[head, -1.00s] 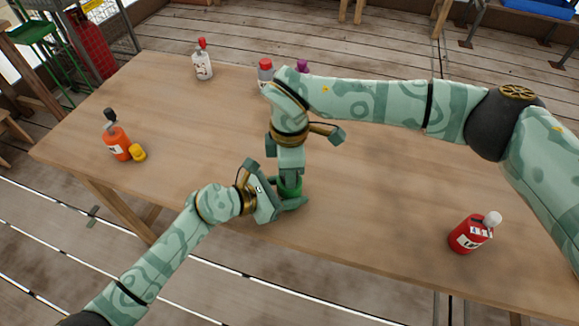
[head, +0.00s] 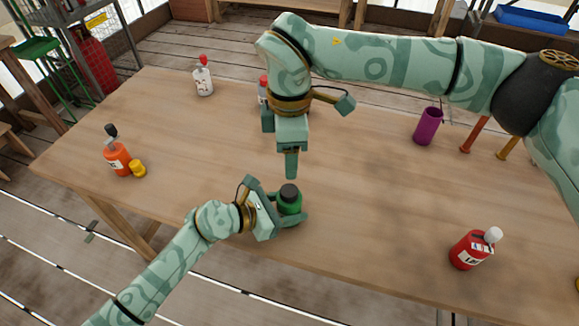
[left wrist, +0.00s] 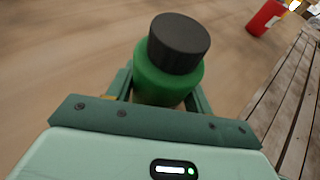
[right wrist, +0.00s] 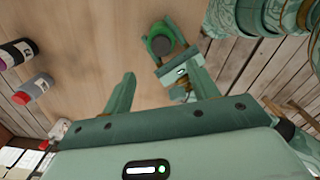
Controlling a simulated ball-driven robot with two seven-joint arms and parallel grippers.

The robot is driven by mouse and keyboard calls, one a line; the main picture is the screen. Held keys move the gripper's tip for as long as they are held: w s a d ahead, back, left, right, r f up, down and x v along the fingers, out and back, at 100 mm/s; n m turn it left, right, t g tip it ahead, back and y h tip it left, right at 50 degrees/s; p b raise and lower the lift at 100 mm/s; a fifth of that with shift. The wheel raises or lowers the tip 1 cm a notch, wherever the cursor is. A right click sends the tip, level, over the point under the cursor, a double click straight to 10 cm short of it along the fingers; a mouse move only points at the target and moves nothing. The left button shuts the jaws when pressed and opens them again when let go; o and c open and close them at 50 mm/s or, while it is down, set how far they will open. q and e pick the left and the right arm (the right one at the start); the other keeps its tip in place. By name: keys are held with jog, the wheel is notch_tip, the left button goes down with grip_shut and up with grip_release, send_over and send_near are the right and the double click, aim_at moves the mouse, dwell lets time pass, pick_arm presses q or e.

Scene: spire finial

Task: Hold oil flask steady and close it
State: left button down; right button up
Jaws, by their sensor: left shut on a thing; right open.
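The oil flask (head: 290,206) is a green bottle standing upright near the table's front edge. A black cap (head: 289,191) sits on its top; I cannot tell how tight it is. My left gripper (head: 283,215) is shut around the flask's body from the left. In the left wrist view the green flask (left wrist: 165,85) stands between the fingers, with the black cap (left wrist: 180,42) on it, clear of them. My right gripper (head: 291,165) points down just above and behind the cap, apart from it. In the right wrist view its fingers are open and empty (right wrist: 163,78).
An orange bottle (head: 117,158) and a yellow piece (head: 138,168) are at the left. A white bottle (head: 203,83) stands at the back left, and a red-capped bottle (head: 263,90) is partly behind my right arm. A purple cup (head: 428,127) and a red bottle (head: 466,251) are at the right.

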jog(key=shift+r, duration=0.85)
pick_arm(q)
jog(key=c, duration=0.5)
grip_release()
jog(key=p+v, duration=0.2)
jog(key=v, duration=1.4)
jog(key=shift+a, duration=0.2)
pick_arm(e)
notch_tip(320, 180, up, 3)
jog(key=shift+s+r, duration=0.1)
jog(key=shift+s, duration=0.05)
pick_arm(q)
jog(key=shift+s, duration=0.15)
